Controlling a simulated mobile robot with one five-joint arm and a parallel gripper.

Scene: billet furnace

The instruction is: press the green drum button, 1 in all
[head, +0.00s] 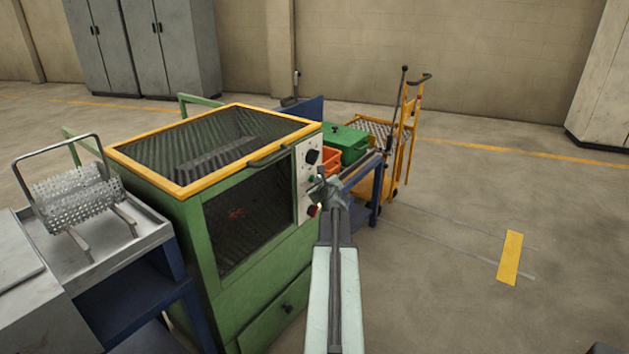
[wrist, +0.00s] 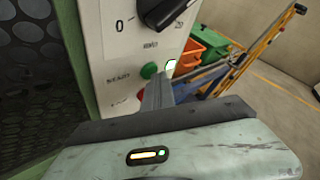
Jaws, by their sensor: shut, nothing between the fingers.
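The green drum button (wrist: 148,71) shows on the white control panel (wrist: 116,40) in the wrist view. My gripper (head: 322,178) is shut and empty, close to the panel. In the wrist view its fingers (wrist: 160,84) lie just right of and below the green button. I cannot tell whether they touch the panel.
A black dial (wrist: 165,10) is above the button, and a partly hidden red control (wrist: 141,95) is below it. A small lit lamp (wrist: 171,65) is at the panel's right edge. An orange bin (head: 331,161) and a yellow trolley (head: 405,130) stand behind. Floor at right is clear.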

